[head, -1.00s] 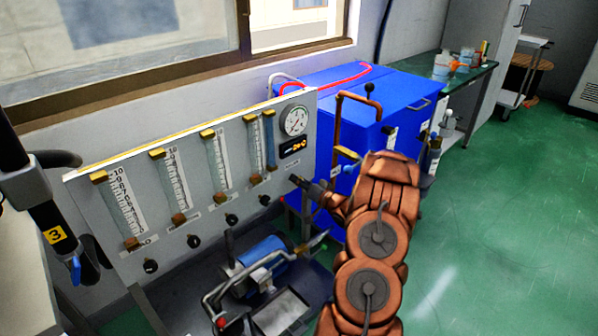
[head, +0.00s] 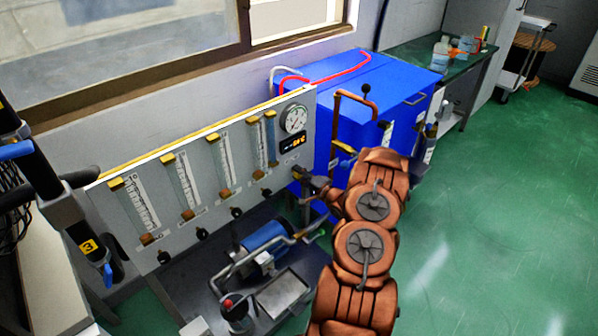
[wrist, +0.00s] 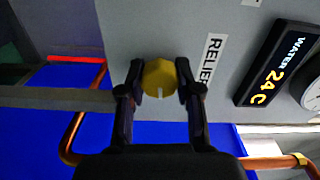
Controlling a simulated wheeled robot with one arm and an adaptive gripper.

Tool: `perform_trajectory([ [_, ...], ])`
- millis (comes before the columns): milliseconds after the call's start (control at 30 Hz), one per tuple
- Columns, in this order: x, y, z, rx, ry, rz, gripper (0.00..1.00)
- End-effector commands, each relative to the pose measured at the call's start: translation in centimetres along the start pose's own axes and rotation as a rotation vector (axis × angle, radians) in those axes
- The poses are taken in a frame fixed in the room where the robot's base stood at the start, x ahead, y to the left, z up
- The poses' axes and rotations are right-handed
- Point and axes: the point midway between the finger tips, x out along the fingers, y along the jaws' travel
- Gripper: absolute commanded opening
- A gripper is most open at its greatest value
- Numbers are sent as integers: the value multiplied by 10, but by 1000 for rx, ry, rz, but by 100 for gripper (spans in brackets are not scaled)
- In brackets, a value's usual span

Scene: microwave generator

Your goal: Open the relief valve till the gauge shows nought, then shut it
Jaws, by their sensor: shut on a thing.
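The relief valve knob (wrist: 159,76) is yellow with a white mark pointing to the lower edge of the wrist view. A label beginning "RELIE" is beside it on the grey panel. My gripper (wrist: 159,82) has one finger on each side of the knob and is shut on it. In the head view my gripper (head: 304,178) is at the panel's lower right corner, and the knob is hidden there. The round gauge (head: 293,118) is at the panel's upper right; its needle is too small to read. It is cut off in the wrist view (wrist: 313,94).
A display (wrist: 275,75) reads WATER 24 C. Several flow tubes (head: 222,163) with dark knobs below are along the panel (head: 190,215). A blue cabinet (head: 345,85) with copper pipe (head: 337,115) stands close behind my gripper. The green floor (head: 480,220) at right is clear.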

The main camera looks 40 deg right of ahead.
Motion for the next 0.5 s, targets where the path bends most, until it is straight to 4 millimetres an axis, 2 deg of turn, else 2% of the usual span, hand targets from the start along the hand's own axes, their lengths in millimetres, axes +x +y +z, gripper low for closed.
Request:
perform_trajectory([
  [500, 0, 0, -1, 114, 2, -1, 0],
])
